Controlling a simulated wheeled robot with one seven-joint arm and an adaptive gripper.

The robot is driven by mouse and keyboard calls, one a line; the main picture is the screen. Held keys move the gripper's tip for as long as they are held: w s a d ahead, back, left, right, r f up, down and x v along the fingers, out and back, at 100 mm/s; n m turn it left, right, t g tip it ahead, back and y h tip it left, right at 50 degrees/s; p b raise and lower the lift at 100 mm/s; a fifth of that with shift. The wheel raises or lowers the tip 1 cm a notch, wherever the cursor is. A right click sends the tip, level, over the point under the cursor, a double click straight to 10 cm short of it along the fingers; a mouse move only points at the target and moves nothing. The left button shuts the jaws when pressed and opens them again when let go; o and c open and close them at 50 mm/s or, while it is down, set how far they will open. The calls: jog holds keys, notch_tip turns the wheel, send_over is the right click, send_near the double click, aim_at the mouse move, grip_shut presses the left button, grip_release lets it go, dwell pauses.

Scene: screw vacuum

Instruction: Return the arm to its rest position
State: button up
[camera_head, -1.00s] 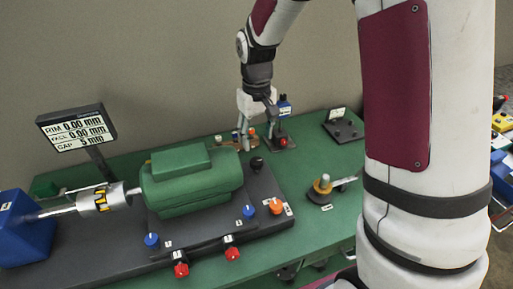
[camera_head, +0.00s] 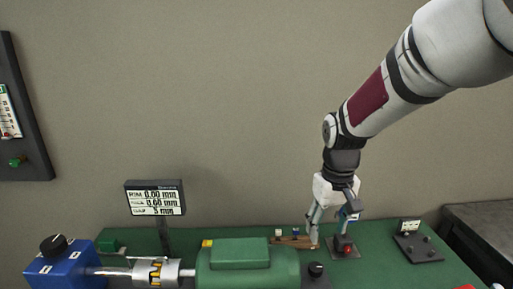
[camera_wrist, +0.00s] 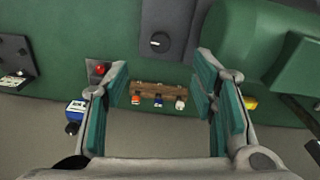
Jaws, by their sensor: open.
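My arm (camera_head: 385,98) reaches in from the upper right in the head view, bent down at the wrist. My gripper (camera_head: 323,232) points down near the back edge of the green table. In the wrist view my gripper (camera_wrist: 165,85) is open, with its two fingers wide apart and nothing between them. A small wooden rack (camera_wrist: 158,89) with several small coloured pieces lies beyond the fingertips; it also shows in the head view (camera_head: 290,242), just left of my gripper.
A green motor (camera_head: 245,268) and a blue block (camera_head: 62,270) stand at the front left. A display (camera_head: 155,198) stands behind them. A red-button stand (camera_head: 344,248) is close right of my gripper. A dark plate (camera_head: 418,248) lies farther right. The wall (camera_head: 230,90) is behind.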

jog(key=s+r+t, duration=0.2)
jog(key=s+r, duration=0.3)
jog(key=s, duration=0.6)
jog(key=s+r+m+t, duration=0.1)
jog(key=s+r, duration=0.4)
jog(key=s, duration=0.7)
jog(key=shift+d+r+m+t, duration=0.3)
jog(key=shift+r+t, duration=0.1)
jog(key=shift+t, duration=0.1)
dwell(1.1)
